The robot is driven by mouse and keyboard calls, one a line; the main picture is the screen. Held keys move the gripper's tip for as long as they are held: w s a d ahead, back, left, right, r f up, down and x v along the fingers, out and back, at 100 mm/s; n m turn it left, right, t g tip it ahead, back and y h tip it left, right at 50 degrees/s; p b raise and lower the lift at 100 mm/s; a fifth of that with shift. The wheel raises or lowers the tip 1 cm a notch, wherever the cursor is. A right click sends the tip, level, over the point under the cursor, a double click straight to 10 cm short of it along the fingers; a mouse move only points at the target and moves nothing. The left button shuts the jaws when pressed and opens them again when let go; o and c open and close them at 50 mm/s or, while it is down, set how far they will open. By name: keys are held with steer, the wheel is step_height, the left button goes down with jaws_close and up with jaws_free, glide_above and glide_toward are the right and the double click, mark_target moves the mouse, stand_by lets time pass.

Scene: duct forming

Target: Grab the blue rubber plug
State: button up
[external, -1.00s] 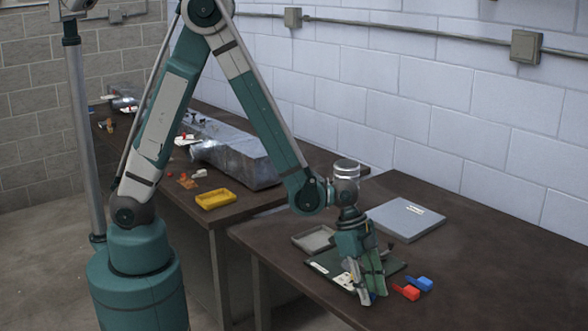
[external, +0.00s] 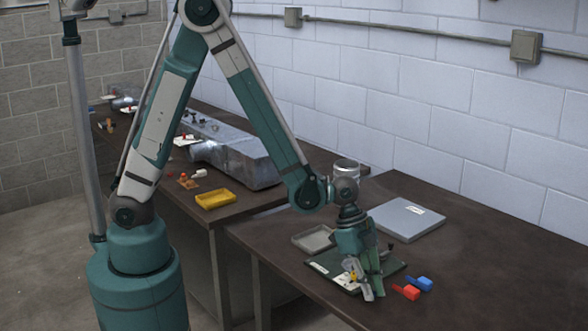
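The blue rubber plug (external: 419,284) lies on the near dark table, to the right of a red plug (external: 406,291). My gripper (external: 373,296) points down at the right end of a dark green mat or tray (external: 325,264), to the left of both plugs. Its two fingertips look a little apart, with nothing seen between them.
Small white and yellow pieces lie on the green tray beside my fingers. A small grey tray (external: 314,239) and a flat grey panel (external: 407,219) lie behind. The table's right part is clear.

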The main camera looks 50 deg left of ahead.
steer(key=shift+r+p, duration=0.55)
steer(key=shift+r, duration=4.1)
